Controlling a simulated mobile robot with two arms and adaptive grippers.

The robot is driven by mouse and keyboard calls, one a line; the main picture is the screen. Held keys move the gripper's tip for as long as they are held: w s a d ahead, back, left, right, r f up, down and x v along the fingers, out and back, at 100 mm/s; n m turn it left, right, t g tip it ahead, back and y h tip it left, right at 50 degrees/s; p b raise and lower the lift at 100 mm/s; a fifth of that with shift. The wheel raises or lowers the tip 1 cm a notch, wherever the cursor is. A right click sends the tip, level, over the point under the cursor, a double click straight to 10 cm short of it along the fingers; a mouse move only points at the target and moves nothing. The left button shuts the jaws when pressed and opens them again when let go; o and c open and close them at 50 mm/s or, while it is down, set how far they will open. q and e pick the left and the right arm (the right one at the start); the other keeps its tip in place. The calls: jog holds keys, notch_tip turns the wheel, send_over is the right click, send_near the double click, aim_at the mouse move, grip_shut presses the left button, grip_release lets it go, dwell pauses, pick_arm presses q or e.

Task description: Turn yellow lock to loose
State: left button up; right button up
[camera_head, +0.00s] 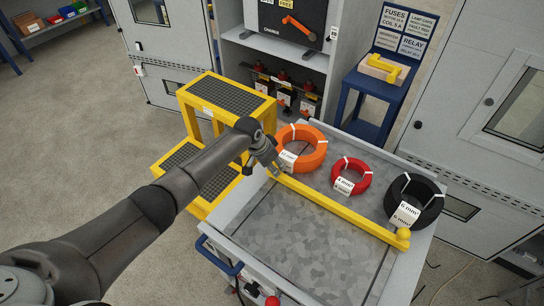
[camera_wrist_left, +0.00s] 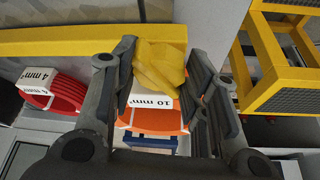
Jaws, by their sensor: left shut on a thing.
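A long yellow bar (camera_head: 335,206) runs across the top of the grey cart, with a rounded yellow knob (camera_head: 403,234) at its right end. My left gripper (camera_head: 272,170) is at the bar's other end, beside the orange coil. In the left wrist view, my left gripper (camera_wrist_left: 160,85) has its two fingers on either side of a faceted yellow lock piece (camera_wrist_left: 160,68) next to the yellow bar (camera_wrist_left: 60,42). It is shut on that piece. Whether the lock is tight or loose cannot be told. My right gripper is not in view.
Orange (camera_head: 308,146), red (camera_head: 352,175) and black (camera_head: 412,195) cable coils lie behind the bar on the cart (camera_head: 310,245). A yellow step stool (camera_head: 225,95) stands at the left. An open cabinet (camera_head: 285,60) and a blue stand (camera_head: 378,95) are behind.

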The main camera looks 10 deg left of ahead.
pick_arm(q)
jog(key=n+p, duration=0.1)
jog(key=n, duration=0.1)
jog(key=n+y+p, duration=0.1)
jog(key=shift+s+d+r+n+y+p, duration=0.1)
jog(key=shift+d+r+n+y+p, duration=0.1)
jog(key=shift+n+y+p, duration=0.15)
jog(key=n, duration=0.1)
jog(key=n+p, duration=0.1)
jog(key=n, duration=0.1)
jog(key=shift+d+f+t+y, duration=0.1)
jog(key=shift+f+t+y, duration=0.1)
jog(key=shift+t+y, duration=0.15)
jog(key=shift+d+n+y, duration=0.1)
jog(key=shift+n+y, duration=0.4)
jog(key=shift+n, duration=0.65)
jog(key=shift+n+y+b, duration=0.3)
jog(key=shift+n+y, duration=0.2)
jog(key=shift+n, duration=0.8)
jog(key=o, duration=1)
